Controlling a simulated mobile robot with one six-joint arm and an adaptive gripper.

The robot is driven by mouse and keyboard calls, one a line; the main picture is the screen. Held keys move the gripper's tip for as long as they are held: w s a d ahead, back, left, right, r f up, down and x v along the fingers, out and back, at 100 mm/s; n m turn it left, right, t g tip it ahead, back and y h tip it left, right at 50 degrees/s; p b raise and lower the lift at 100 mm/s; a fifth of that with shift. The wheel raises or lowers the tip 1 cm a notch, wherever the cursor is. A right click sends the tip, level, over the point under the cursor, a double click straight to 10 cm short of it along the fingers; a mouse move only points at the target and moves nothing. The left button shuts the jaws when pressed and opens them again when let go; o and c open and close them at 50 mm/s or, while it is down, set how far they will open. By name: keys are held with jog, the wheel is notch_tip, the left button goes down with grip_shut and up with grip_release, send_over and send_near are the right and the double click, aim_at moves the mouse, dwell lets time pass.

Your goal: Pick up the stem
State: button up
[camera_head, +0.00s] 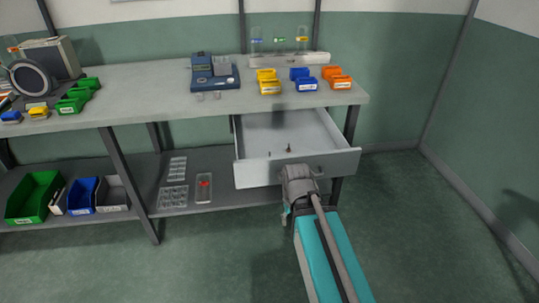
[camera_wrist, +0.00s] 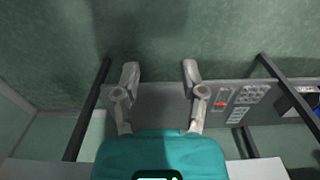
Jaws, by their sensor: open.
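My gripper (camera_wrist: 160,72) is open and empty in the wrist view, its two grey fingers apart. In the head view my gripper (camera_head: 287,208) is in front of the open drawer and below its front panel, with the fingers mostly hidden by the wrist. I cannot clearly make out a stem. Two tiny dark upright things show at the drawer's front, one near the middle (camera_head: 289,148) and one to its left (camera_head: 269,154). They are too small to identify. The pale drawer (camera_head: 300,125) otherwise looks empty.
The workbench (camera_head: 150,95) carries a blue device (camera_head: 214,72) and yellow, blue and orange bins. On the lower shelf (camera_head: 150,180) lie clear trays, one holding a red item (camera_wrist: 221,104), and several larger bins at left. The floor at right (camera_head: 410,220) is clear.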

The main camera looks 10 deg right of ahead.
jog(key=w+r+n+p, duration=0.2)
jog(key=w+r+p, duration=0.1)
jog(key=r+p, duration=0.75)
jog(key=w+r+n+p, duration=0.1)
jog(key=w+r+p, duration=0.2)
jog(key=r+p, duration=0.75)
jog(key=w+n, duration=0.2)
jog(key=w+r+n, duration=0.1)
jog(key=w+n, duration=0.1)
jog(key=w+a+n, duration=0.1)
jog(key=w+n, duration=0.2)
jog(key=shift+a+r, duration=0.1)
jog(key=shift+r, duration=0.15)
jog(key=w+a+n, duration=0.1)
jog(key=w+n, duration=1)
jog(key=n, duration=0.1)
jog(key=shift+a+n, duration=0.3)
jog(key=shift+a, duration=0.1)
jog(key=shift+f, duration=0.1)
notch_tip(320, 180, down, 8)
jog(key=b, duration=0.8)
jog(key=shift+f, duration=0.25)
jog(key=shift+f, duration=0.1)
